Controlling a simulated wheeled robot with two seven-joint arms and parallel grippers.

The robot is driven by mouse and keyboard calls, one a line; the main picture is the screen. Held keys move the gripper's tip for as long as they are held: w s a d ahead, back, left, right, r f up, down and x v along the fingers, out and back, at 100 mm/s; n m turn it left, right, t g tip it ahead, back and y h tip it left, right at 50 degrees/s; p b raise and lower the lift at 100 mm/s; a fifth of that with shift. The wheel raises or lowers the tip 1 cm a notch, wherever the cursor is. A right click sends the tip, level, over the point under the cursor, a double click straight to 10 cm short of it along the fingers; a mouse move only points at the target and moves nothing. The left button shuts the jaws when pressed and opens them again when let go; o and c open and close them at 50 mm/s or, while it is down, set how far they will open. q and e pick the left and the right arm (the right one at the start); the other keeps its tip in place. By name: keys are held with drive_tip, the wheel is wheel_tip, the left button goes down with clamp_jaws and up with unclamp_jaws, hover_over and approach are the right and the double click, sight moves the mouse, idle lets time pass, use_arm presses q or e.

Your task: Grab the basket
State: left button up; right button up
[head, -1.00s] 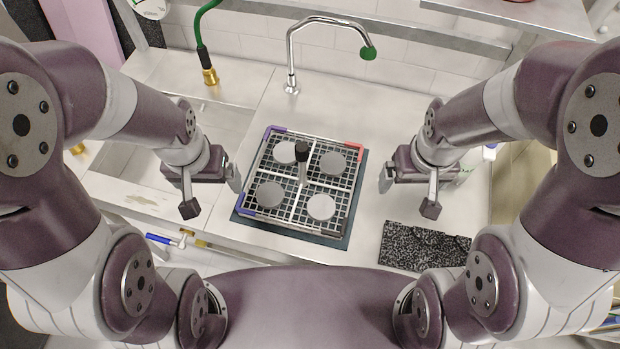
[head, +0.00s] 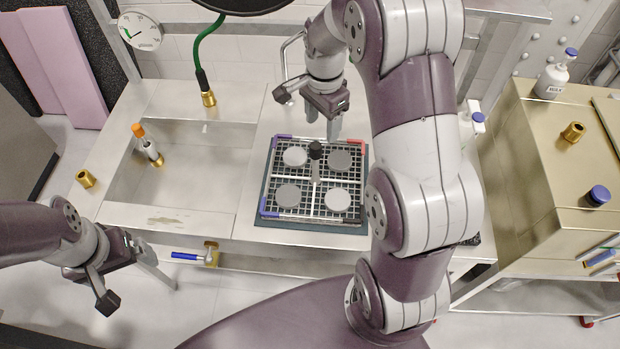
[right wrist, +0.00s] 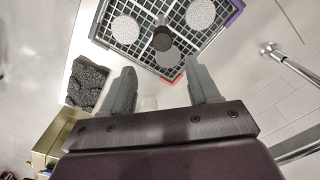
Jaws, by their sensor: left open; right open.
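The basket (head: 317,199) is a square wire-grid tray with a white cross divider and blue and red corners. It stands on a dark mat (head: 290,224) on the counter. A black-topped post (head: 315,150) rises from its middle, with several grey discs around it. My right gripper (head: 322,121) is open and empty just behind the basket's back edge. In the right wrist view, the basket (right wrist: 141,58) is beyond the open fingers (right wrist: 160,66), with nothing between them. My left gripper (head: 160,268) is open and empty, well left of the basket and in front of the counter.
A sink (head: 175,180) with a brass fitting and an orange-topped part lies left of the basket. A tap (head: 284,60) stands behind it. A brass-coloured cabinet (head: 530,150) with a white bottle (head: 552,80) is at the right. A black speckled pad (right wrist: 87,82) shows in the right wrist view.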

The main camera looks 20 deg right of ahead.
sight(315, 145)
drive_tip(key=f, duration=0.1)
drive_tip(key=a+f, duration=0.1)
drive_tip(key=f, duration=0.1)
drive_tip(key=shift+s+a+f, duration=0.2)
drive_tip(key=shift+s+a, duration=0.05)
drive_tip(key=shift+a, duration=0.15)
drive_tip(key=f, duration=0.1)
drive_tip(key=f+p, duration=0.1)
drive_tip(key=f, duration=0.3)
drive_tip(key=shift+w+d+f+p, duration=0.15)
drive_tip(key=shift+w+d+p, duration=0.15)
drive_tip(key=shift+w+d, duration=0.05)
drive_tip(key=shift+a, duration=0.25)
drive_tip(key=c, duration=0.4)
use_arm(q)
drive_tip(key=shift+s+a+r, duration=0.1)
drive_tip(key=shift+a+r, duration=0.7)
use_arm(e)
clamp_jaws()
